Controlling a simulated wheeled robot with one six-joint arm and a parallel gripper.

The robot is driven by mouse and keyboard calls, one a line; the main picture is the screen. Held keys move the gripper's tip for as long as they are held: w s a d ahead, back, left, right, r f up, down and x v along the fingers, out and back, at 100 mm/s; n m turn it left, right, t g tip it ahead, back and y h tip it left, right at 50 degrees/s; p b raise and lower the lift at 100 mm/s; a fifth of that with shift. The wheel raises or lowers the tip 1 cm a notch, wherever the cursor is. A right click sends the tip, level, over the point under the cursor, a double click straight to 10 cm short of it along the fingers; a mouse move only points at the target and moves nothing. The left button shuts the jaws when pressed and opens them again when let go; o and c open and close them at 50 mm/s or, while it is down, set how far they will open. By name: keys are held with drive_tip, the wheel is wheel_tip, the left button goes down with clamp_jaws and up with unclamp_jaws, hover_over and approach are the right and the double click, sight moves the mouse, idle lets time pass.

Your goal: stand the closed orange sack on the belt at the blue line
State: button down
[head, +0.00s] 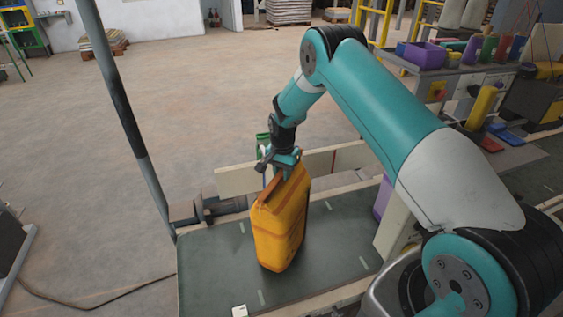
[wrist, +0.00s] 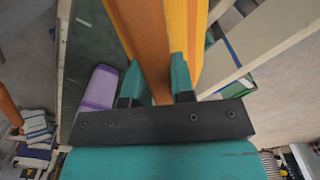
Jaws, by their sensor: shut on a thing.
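The orange sack (head: 282,225) hangs upright, slightly tilted, under my gripper (head: 284,165) over the dark belt (head: 208,265). My gripper is shut on its top edge. In the wrist view the sack (wrist: 165,35) lies between the two teal fingers (wrist: 158,85). I cannot tell whether its bottom touches the belt. The blue line (wrist: 232,50) shows on the pale side rail in the wrist view, to the right of the sack. In the head view the gripper and sack largely cover that part of the rail.
A purple sack (wrist: 97,90) stands on the belt close by, partly hidden behind my arm in the head view. A pale rail (head: 235,180) runs along the belt's far side, with a red mark (head: 333,160). A grey post (head: 125,110) rises at the left. The belt's left end is clear.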

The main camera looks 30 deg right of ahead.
drive_tip(key=shift+f, duration=1)
drive_tip(key=shift+f, duration=0.1)
drive_tip(key=c, duration=1)
unclamp_jaws()
drive_tip(key=shift+o, duration=0.2)
